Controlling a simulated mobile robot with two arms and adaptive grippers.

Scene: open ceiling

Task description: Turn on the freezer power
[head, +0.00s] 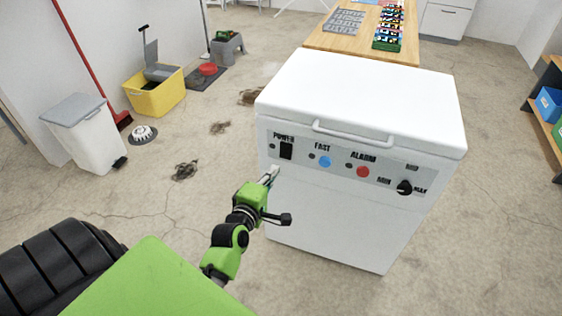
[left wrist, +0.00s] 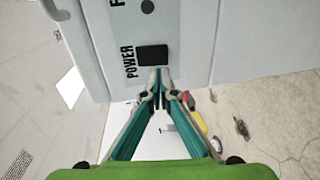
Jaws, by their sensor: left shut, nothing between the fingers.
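The white chest freezer (head: 350,220) stands in front of me, its lid shut. Its grey control panel carries a black power switch (head: 286,150) under the word POWER, at the panel's left end. A small dark indicator (head: 272,146) sits left of the switch. My left gripper (head: 271,174) is shut and empty, just below and left of the switch at the freezer's front. In the left wrist view the closed fingertips (left wrist: 161,73) are right by the edge of the black switch (left wrist: 152,55); I cannot tell whether they touch it. My right gripper is not in view.
The panel also has a blue FAST button (head: 324,161), a red ALARM button (head: 363,171) and a black MIN–MAX knob (head: 404,187). A wooden table (head: 330,40) stands behind the freezer. Stained floor lies between.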

